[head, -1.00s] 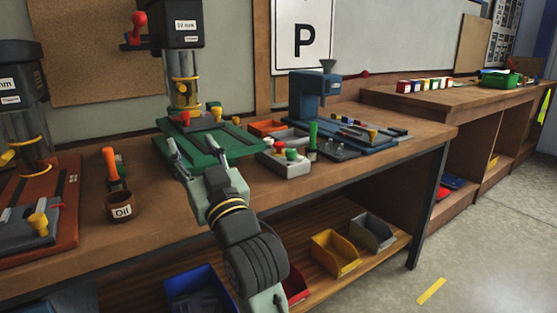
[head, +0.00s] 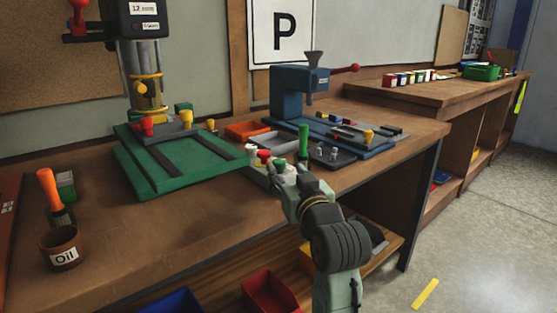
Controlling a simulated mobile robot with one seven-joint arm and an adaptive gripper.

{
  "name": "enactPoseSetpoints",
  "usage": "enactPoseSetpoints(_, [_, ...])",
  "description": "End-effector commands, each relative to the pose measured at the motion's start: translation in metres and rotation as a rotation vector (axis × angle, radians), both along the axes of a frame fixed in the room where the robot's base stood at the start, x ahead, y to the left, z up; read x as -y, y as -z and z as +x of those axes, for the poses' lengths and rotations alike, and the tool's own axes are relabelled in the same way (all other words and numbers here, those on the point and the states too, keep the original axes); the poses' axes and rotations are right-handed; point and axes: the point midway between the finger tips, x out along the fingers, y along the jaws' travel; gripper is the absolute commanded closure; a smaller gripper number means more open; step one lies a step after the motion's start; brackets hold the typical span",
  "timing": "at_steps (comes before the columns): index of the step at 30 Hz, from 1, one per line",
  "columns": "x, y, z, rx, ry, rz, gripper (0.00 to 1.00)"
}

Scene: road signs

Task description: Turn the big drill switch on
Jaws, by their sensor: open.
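The larger drill press, with a dark head (head: 138,18) labelled "12 mm", stands on a green base (head: 180,170) at the left of the bench. I cannot tell which is the big drill's switch. My gripper (head: 284,168) is open and empty over the right part of this box. It hides part of the box, and I cannot tell whether the fingers touch a knob.
A green-handled tool (head: 303,140) stands upright close behind my gripper. A blue press (head: 290,90) and a dark tray of small parts (head: 335,155) are further back. An oil pot (head: 60,248) and an orange-handled brush (head: 48,188) are at the left. The bench's front is clear.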

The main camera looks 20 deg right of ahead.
Motion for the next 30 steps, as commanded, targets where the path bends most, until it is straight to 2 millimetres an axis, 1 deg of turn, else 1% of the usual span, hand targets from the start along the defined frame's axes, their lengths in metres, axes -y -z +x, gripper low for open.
enactPoseSetpoints(1, [-0.001, -0.001, 0.011, -0.003, -0.003, 0.0, 0.53])
enactPoseSetpoints(6, [0.001, -0.001, 0.04, -0.002, -0.001, -0.001, 0.53])
enactPoseSetpoints(9, [0.001, -0.001, 0.052, 0.0, -0.002, -0.001, 0.53])
enactPoseSetpoints(12, [0.002, 0.0, 0.059, -0.001, -0.002, -0.001, 0.53])
enactPoseSetpoints(22, [0.002, 0.0, 0.062, 0.001, -0.001, -0.002, 0.53])
enactPoseSetpoints(30, [0.002, 0.0, 0.062, 0.001, -0.001, -0.001, 0.71])
